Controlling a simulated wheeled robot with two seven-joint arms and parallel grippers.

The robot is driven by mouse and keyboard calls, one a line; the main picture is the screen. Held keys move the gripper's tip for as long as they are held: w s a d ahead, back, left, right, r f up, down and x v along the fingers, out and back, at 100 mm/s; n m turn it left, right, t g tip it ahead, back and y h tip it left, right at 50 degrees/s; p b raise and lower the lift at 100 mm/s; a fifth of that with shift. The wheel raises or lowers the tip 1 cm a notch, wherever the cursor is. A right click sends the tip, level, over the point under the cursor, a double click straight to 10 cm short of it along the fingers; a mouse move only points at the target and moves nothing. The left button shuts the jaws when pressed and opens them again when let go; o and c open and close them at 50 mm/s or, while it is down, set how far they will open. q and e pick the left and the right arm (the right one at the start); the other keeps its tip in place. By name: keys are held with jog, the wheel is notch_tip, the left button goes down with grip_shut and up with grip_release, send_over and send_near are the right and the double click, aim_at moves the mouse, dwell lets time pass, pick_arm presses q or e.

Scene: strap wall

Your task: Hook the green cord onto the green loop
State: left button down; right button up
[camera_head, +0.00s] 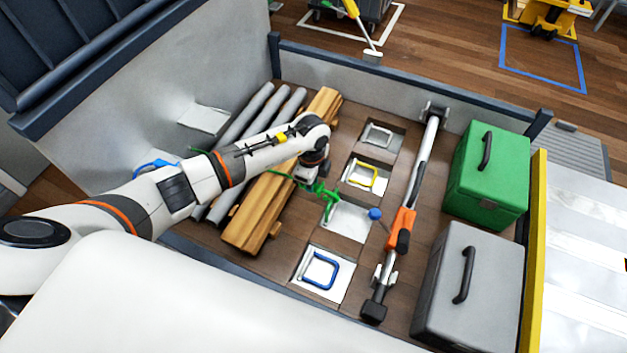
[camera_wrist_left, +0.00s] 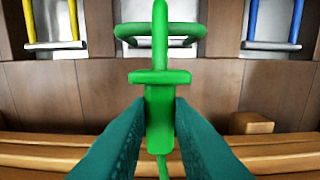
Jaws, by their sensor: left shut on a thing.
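My left gripper (camera_head: 316,184) is shut on the green handle of the green cord's hook (camera_wrist_left: 160,112), which stands upright between the fingers in the left wrist view. The hook's shaft rises from a flat green collar. In the head view, the green loop (camera_head: 331,209) is over a pale plate, just beyond the gripper. Green cord shows below the handle. The right gripper is not in view.
A yellow loop (camera_head: 374,177), a grey loop and a blue loop (camera_head: 333,273) sit on neighbouring plates. Wooden beams (camera_head: 256,215) and grey pipes lie under my left arm. An orange-and-black bar (camera_head: 401,228), green case (camera_head: 487,176) and grey case (camera_head: 460,286) are to the right.

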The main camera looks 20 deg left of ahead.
pick_arm(q)
jog(key=shift+d, duration=0.1)
jog(key=c, duration=1.2)
grip_release()
jog(key=shift+r, duration=0.1)
notch_tip(320, 180, up, 12)
jog(key=shift+p, duration=0.4)
